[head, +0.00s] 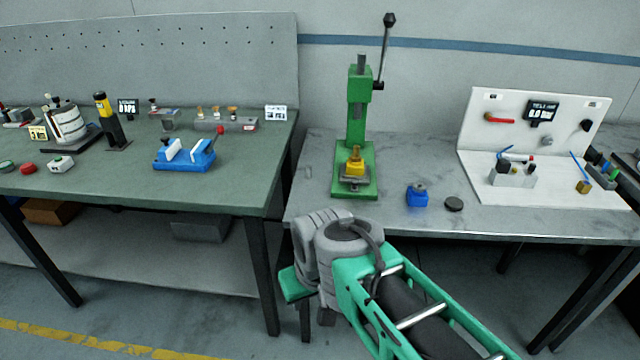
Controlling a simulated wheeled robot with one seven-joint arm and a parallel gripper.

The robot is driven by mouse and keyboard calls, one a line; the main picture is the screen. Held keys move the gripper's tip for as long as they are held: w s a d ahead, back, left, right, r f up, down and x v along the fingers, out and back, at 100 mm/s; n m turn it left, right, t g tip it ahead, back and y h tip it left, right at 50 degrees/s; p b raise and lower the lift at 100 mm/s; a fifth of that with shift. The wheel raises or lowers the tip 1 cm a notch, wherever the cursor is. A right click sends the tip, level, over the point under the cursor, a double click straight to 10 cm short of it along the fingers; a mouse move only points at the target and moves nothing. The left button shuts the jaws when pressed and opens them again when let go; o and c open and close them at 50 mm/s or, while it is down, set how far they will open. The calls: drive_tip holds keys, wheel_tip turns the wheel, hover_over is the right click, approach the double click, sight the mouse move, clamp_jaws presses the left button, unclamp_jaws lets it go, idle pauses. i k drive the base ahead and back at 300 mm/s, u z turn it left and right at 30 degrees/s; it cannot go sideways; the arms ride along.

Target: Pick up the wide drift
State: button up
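I cannot tell for certain which thing is the wide drift. Small pieces with brass-coloured tops (216,112) stand in a row on a low grey block (238,124) at the back of the left bench, but they are too small to identify. My arm reaches in from the bottom right, in front of the gap between the benches. Its fingertips do not show, so I cannot see whether it holds anything.
A blue vise (186,155) sits on the green-topped left bench (130,188). A green lever press (356,130) stands on the grey right bench (310,160). Right of it are a blue block (417,196), a dark disc (454,204) and a white panel station (475,130).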

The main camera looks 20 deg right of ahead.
sight(356, 157)
drive_tip(key=u, duration=1.1)
drive_tip(key=i, duration=1.1)
drive_tip(key=z, duration=0.7)
drive_tip(key=i, duration=0.85)
drive_tip(key=z, duration=0.95)
